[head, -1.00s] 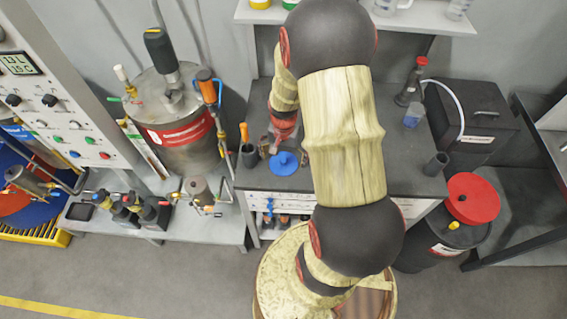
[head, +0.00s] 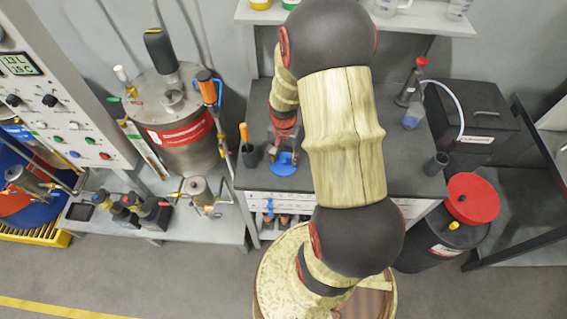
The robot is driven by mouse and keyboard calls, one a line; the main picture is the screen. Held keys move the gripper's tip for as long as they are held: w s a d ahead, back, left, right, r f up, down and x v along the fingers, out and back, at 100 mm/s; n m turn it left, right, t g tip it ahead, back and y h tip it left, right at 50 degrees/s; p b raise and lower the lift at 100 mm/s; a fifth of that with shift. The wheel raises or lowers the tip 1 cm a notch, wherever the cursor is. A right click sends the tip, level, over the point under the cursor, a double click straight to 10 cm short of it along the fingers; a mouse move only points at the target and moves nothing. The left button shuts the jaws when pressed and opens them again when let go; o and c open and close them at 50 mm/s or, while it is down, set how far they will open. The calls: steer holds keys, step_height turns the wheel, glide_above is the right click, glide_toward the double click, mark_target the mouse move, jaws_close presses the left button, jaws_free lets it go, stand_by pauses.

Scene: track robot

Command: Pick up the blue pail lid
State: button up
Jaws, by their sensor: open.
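The blue pail lid (head: 284,169) lies flat on the dark bench top, near its front edge, in the head view. It is a round blue disc, and its middle is partly hidden by my gripper. My gripper (head: 284,157) is open, pointing down over the lid with its fingers around the lid's middle. I cannot tell whether the fingers touch it.
A dark cup with an orange-handled tool (head: 248,155) stands just left of the lid. A dark cylinder (head: 435,163) stands at the bench's right end, near a red-capped bottle (head: 414,112). A steel vessel (head: 178,120) is at the left. A shelf (head: 350,18) is above.

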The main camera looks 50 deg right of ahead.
steer(key=shift+s+a+f, duration=0.15)
steer(key=shift+s+f, duration=0.05)
steer(key=shift+f, duration=0.05)
jaws_close()
stand_by(0.4)
